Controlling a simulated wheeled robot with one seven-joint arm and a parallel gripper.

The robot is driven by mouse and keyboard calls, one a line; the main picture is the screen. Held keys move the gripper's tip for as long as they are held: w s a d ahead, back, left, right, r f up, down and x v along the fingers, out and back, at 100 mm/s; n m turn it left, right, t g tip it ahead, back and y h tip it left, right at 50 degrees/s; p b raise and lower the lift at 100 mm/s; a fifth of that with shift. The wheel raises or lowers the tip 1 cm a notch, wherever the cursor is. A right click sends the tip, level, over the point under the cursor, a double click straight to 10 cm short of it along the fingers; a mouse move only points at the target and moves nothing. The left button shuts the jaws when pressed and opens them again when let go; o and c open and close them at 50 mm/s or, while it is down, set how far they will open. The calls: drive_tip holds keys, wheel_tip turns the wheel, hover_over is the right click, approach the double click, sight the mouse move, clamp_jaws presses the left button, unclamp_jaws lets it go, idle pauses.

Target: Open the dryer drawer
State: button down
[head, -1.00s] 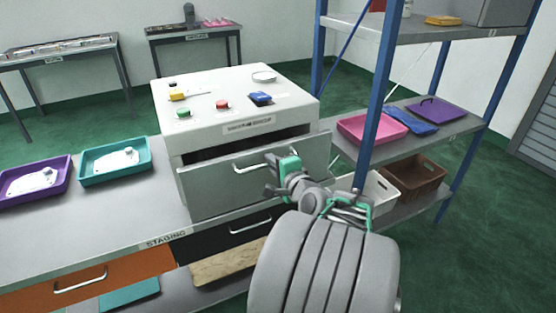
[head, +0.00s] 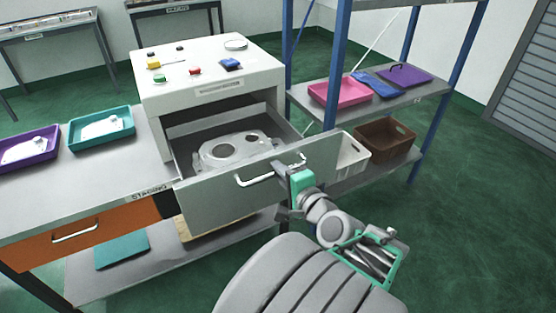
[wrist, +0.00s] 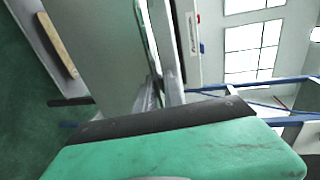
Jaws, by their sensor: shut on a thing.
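The dryer (head: 215,85) is a white box with buttons on its top, standing on the bench. Its grey drawer (head: 225,203) is pulled well out, and a metal casting (head: 236,150) lies inside. The drawer front has a bar handle (head: 250,180). My gripper (head: 290,172) is at the right end of this handle and shut on it. In the wrist view, a green and dark finger (wrist: 170,140) fills the lower part, with the pale drawer front (wrist: 95,50) beside it. The grip itself is mostly hidden there.
A purple tray (head: 58,137) and a teal tray (head: 128,112) with castings sit on the staging bench (head: 90,190) at left. A blue-posted shelf (head: 335,75) stands close on the right, holding a pink tray (head: 338,101) and bins. Floor at right is clear.

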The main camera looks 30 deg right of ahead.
drive_tip(key=shift+f+v, duration=0.15)
drive_tip(key=shift+v, duration=0.6)
drive_tip(key=shift+f+v, duration=0.15)
drive_tip(key=shift+v, duration=0.6)
drive_tip(key=c, duration=1.5)
unclamp_jaws()
drive_tip(key=shift+o, duration=0.2)
drive_tip(key=shift+s, duration=0.1)
drive_tip(key=p+v, duration=1)
drive_tip(key=v, duration=0.2)
